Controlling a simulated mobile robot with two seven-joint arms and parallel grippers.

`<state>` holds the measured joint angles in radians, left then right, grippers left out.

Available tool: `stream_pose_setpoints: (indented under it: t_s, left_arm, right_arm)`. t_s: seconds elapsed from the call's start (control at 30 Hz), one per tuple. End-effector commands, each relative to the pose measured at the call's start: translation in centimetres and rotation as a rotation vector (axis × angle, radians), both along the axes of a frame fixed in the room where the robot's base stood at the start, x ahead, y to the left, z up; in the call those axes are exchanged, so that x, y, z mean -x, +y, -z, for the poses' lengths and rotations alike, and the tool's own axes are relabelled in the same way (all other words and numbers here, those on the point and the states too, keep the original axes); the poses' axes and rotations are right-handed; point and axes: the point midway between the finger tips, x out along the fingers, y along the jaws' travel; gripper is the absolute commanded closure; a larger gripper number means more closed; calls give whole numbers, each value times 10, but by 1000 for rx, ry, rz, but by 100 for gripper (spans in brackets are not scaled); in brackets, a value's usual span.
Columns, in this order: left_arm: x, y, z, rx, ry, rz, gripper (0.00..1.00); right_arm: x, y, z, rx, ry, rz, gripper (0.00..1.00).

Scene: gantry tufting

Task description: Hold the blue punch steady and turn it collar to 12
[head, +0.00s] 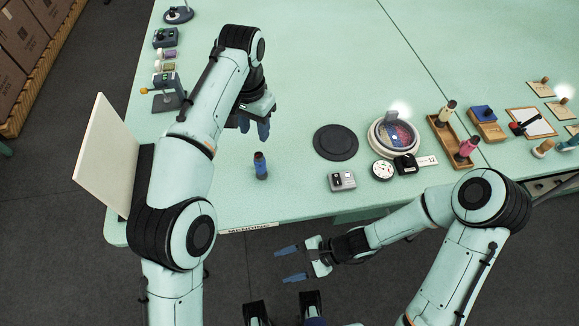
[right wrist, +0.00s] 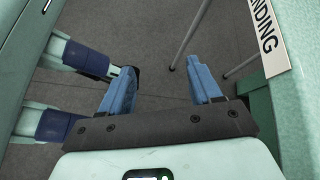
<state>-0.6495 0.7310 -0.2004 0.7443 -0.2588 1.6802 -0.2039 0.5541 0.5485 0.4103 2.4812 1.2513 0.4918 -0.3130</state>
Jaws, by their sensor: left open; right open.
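The blue punch (head: 261,166) stands upright near the front of the green table (head: 290,190), left of centre in the head view. It has a dark lower part; marks on its collar are too small to read. My left gripper (head: 254,128) is open, fingers down, above and behind the punch, apart from it. My right gripper (head: 279,264) is open and empty in front of the table's front edge, its fingers pointing left. A card reading 12 (head: 428,161) lies to the right.
A dark round mat (head: 336,142), a grey two-button box (head: 342,181), a round tray (head: 395,135) of coloured bits and a white dial (head: 383,170) lie right of the punch. A wooden rack (head: 440,128) holds other punches. Table around the blue punch is clear.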

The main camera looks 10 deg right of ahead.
Motion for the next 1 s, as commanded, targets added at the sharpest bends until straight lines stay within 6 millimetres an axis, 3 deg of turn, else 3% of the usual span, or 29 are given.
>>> stream_pose_setpoints:
  t_s: [0.17,0.3,0.5,0.63,0.73,1.0]
  left_arm:
    - [0,0,0,0,0,0,57]
    - [0,0,0,0,0,0,57]
    - [0,0,0,0,0,0,57]
    - [0,0,0,0,0,0,57]
    - [0,0,0,0,0,0,57]
    - [0,0,0,0,0,0,57]
  right_arm:
    - [-63,7,-80,-228,-80,262,37]
    - [-117,-2,-120,-398,27,530,37]
    - [-165,-23,-164,-596,94,764,37]
    - [-178,-31,-177,-660,110,827,37]
    - [-181,-33,-175,-676,117,845,37]
    - [-181,-33,-134,-677,124,846,37]
